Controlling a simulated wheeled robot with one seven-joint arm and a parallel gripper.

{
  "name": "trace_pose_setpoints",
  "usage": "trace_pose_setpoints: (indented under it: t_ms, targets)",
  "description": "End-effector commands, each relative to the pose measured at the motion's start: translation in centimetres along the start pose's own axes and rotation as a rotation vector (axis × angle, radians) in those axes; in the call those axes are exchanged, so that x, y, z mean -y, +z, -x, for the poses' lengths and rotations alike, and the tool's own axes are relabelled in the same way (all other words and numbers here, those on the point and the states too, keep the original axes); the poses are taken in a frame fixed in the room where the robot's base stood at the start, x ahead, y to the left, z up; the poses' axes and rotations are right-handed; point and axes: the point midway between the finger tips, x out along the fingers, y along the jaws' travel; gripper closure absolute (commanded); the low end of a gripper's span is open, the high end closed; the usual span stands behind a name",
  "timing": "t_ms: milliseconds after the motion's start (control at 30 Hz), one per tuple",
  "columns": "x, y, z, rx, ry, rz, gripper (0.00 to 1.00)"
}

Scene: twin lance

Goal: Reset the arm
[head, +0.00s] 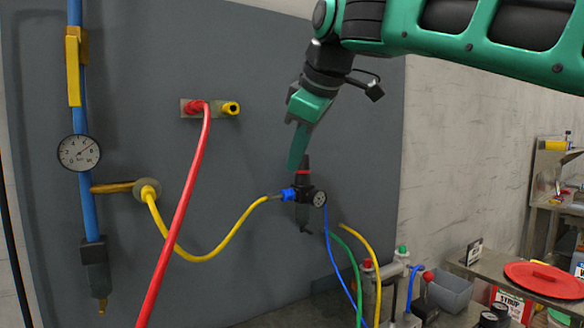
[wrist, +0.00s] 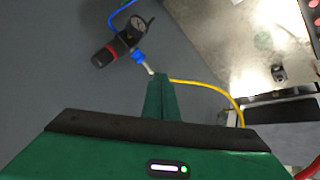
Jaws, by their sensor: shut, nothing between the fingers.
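My gripper (head: 297,150) is green, at the end of my green arm. In the head view it points down in front of the grey panel, and its tips appear just above a black regulator (head: 303,192) with a red band and a small gauge. In the wrist view the closed green fingers (wrist: 158,90) point toward the regulator (wrist: 120,42). The fingers are together and hold nothing. Whether the tips touch the regulator or the yellow hose cannot be told.
A yellow hose (head: 215,250) joins the panel fitting to the regulator's blue connector. A red hose (head: 180,215) hangs from the panel. A blue pipe (head: 85,200) with a gauge stands at left. A cluttered bench (head: 490,268) with a red lid (head: 545,279) is at lower right.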

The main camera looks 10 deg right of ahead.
Motion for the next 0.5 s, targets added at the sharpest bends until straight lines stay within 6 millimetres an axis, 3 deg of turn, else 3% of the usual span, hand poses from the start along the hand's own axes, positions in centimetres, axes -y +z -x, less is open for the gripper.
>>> trace_pose_setpoints:
  t_ms: [233,333,433,500]
  targets:
    - [0.0,0.1,0.0,0.001,0.0,-0.001,1.0]
    - [-0.3,1.2,-0.5,0.018,0.001,-0.029,1.0]
    - [-0.8,4.5,-1.8,0.065,0.002,-0.112,1.0]
    - [-1.1,8.2,-3.0,0.116,0.002,-0.202,1.0]
